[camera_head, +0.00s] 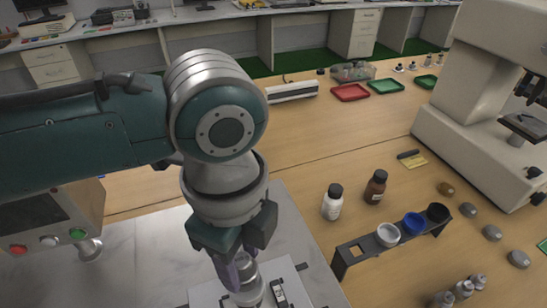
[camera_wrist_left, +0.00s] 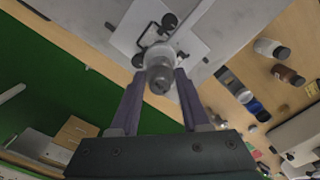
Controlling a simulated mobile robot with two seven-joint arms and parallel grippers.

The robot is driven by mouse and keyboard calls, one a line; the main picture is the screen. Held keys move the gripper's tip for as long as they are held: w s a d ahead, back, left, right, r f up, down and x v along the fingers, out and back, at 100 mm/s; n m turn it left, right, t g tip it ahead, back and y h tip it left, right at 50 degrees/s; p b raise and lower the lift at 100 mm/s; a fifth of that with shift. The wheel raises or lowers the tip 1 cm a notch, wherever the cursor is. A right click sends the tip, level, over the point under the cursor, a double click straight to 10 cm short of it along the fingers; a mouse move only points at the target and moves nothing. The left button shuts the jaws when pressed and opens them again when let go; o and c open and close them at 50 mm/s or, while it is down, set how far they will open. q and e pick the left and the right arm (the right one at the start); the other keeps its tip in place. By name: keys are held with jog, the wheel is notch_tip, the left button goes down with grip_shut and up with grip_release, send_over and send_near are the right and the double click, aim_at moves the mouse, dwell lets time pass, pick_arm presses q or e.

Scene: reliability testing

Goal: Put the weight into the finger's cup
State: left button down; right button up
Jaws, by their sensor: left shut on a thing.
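My left gripper (camera_head: 238,272) hangs fingers-down over the white plate at the bottom of the head view. It is shut on a small silvery metal weight (camera_head: 248,291), which also shows between the fingertips in the left wrist view (camera_wrist_left: 160,82). A pale round part (camera_wrist_left: 159,56) lies just beyond the weight there; it may be the finger's cup, but I cannot tell whether the weight touches it or is inside it. Dark fittings (camera_head: 279,292) sit on the white plate beside the gripper. My right gripper is not in view.
A black rack (camera_head: 357,251) with white, blue and black cups stands to the right. A white bottle (camera_head: 332,203) and a brown bottle (camera_head: 376,187) stand behind it. Several metal weights (camera_head: 463,289) stand at lower right. A microscope (camera_head: 470,110) fills the right side.

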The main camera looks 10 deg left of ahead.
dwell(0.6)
pick_arm(q)
jog(key=shift+p, duration=0.35)
jog(key=shift+f, duration=0.25)
jog(key=shift+f+b, duration=0.35)
jog(key=shift+f, duration=0.1)
jog(key=shift+f, duration=0.1)
jog(key=shift+f, duration=0.4)
jog(key=shift+f, duration=0.2)
dwell(0.3)
